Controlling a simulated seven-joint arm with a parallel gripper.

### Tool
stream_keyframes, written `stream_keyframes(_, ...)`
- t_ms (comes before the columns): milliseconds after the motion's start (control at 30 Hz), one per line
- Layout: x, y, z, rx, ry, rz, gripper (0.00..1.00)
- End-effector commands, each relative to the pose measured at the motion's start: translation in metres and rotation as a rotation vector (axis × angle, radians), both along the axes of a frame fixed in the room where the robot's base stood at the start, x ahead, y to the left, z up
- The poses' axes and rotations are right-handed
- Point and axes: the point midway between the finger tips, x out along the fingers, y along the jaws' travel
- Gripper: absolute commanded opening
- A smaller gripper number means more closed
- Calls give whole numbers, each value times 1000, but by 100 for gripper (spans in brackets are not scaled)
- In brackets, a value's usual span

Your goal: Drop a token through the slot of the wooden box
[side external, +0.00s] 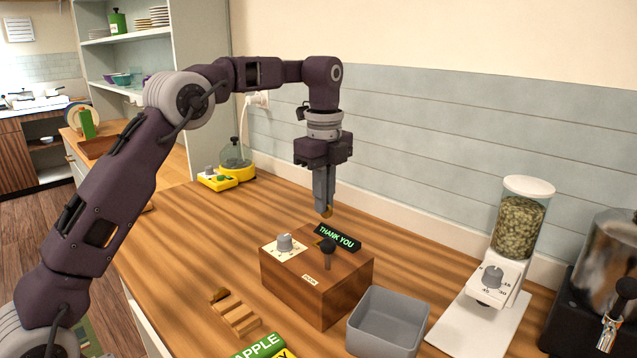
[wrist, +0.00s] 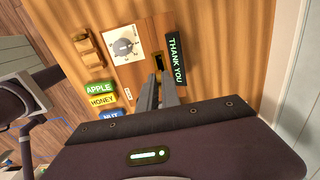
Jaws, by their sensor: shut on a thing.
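The wooden box (side external: 315,284) stands on the counter. My gripper (side external: 326,207) points down above the box's back part, shut on a small brass-coloured token (side external: 327,213), mostly hidden by the fingers. In the wrist view, the fingertips (wrist: 159,76) are beside a dark slot (wrist: 158,62) with a brass-coloured edge, left of the display. I cannot tell whether the token lines up with it.
A wooden rack (side external: 236,314) lies left of the box, near APPLE (side external: 258,346) and HONEY (wrist: 102,100) labels. A grey open bin (side external: 388,322) stands right of the box. A dispenser (side external: 510,240) with a clear hopper stands further right. A yellow-based glass jar (side external: 236,158) is behind.

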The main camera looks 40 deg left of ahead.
Motion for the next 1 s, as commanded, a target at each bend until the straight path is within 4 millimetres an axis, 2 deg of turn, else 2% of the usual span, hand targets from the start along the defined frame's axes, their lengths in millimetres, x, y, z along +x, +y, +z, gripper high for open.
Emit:
stream_keyframes(600, 0, 0, -55, 0, -1, 2, 0)
stream_keyframes(1000, 0, 0, -59, 0, -1, 2, 0)
